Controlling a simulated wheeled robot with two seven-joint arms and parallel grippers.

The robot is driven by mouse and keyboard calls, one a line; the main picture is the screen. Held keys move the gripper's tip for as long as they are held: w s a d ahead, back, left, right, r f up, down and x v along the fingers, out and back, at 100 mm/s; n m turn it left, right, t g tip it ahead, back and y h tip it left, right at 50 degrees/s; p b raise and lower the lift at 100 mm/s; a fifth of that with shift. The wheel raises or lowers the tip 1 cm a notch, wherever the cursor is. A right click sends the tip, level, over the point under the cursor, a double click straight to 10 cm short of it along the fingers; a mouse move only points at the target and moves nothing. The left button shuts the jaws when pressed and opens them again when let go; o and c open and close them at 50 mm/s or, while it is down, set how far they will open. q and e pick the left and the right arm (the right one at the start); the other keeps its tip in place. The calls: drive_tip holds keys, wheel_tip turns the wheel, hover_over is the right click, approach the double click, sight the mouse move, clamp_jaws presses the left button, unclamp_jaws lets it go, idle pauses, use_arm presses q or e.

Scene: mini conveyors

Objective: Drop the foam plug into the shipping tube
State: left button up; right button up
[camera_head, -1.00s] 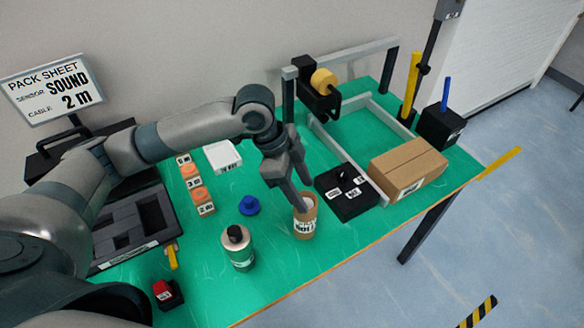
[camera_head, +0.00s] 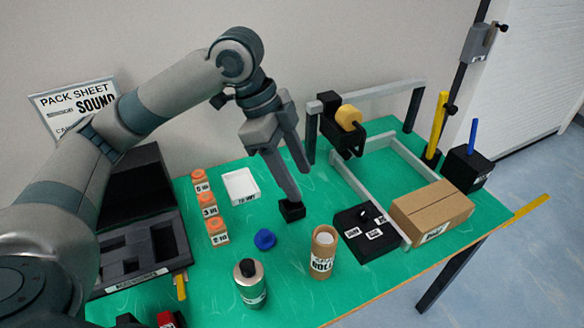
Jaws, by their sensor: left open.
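The shipping tube (camera_head: 323,252) is a brown cardboard cylinder with a white label, upright on the green table. Something pale and round shows in its mouth; I cannot tell what. My left gripper (camera_head: 302,184) is open above the table, behind and left of the tube, pointing down. A small black block (camera_head: 291,210) lies right under one fingertip; I cannot tell whether they touch. It may be the foam plug, but no label shows. A blue knobbed cap (camera_head: 265,240) lies left of the tube. My right gripper is not in view.
A black box (camera_head: 352,222) and a cardboard carton (camera_head: 432,212) are at right, by the grey rails.

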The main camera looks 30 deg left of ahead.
use_arm(q)
drive_tip(key=shift+v, duration=0.85)
idle(0.8)
